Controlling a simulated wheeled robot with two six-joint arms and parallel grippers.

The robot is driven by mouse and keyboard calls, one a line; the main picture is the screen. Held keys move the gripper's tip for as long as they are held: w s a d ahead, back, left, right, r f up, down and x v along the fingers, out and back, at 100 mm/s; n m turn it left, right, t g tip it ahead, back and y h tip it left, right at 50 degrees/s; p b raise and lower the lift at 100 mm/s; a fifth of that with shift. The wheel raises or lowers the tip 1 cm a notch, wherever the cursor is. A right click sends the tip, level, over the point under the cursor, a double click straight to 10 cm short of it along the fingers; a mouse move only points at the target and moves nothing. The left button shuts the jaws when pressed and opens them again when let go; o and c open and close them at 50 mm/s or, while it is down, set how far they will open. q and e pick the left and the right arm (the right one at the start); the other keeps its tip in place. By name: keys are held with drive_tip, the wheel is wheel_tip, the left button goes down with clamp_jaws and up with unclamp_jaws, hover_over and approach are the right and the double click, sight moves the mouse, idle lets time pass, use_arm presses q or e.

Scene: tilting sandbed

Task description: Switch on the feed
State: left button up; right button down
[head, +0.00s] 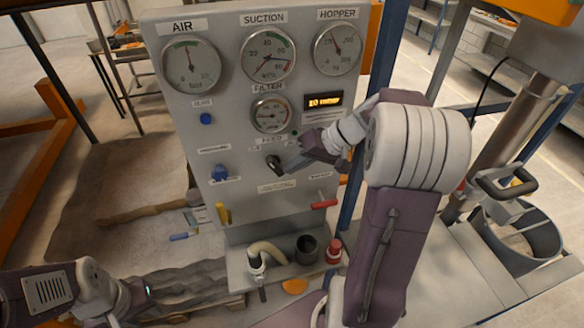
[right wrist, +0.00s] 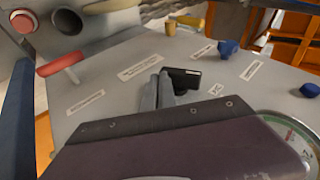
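A grey control panel (head: 235,120) stands in front of me in the head view. A black rotary knob (head: 273,163) sits at its middle under a small label that seems to read FEED. The knob also shows in the right wrist view (right wrist: 184,80). My right gripper (head: 284,163) has its fingertips at the knob, touching or very close. In the right wrist view its grey fingers (right wrist: 162,92) stand right beside the black knob, and their gap is mostly hidden. My left gripper (head: 128,300) is low at the left, away from the panel, its fingers unclear.
Gauges for air (head: 191,66), suction (head: 267,56), hopper (head: 337,49) and filter (head: 270,114) fill the upper panel. Blue knobs (head: 220,172), a yellow handle (head: 222,213) and a red handle (head: 324,204) are nearby. A hose (head: 268,251) and red button (head: 333,248) sit below.

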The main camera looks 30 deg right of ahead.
drive_tip(key=shift+f+t+y+b, duration=0.4)
drive_tip(key=shift+y+b, duration=0.4)
drive_tip(key=shift+b, duration=0.5)
drive_tip(key=shift+f+m+y+b, duration=0.3)
drive_tip(key=shift+y+b, duration=0.6)
drive_tip(key=shift+b, duration=0.15)
idle(0.3)
drive_tip(key=shift+f+b, duration=0.25)
drive_tip(key=shift+b, duration=0.55)
idle(3.5)
drive_tip(key=shift+r, duration=0.15)
drive_tip(key=shift+r+p, duration=0.55)
drive_tip(key=shift+r, duration=0.1)
drive_tip(key=shift+w, duration=0.1)
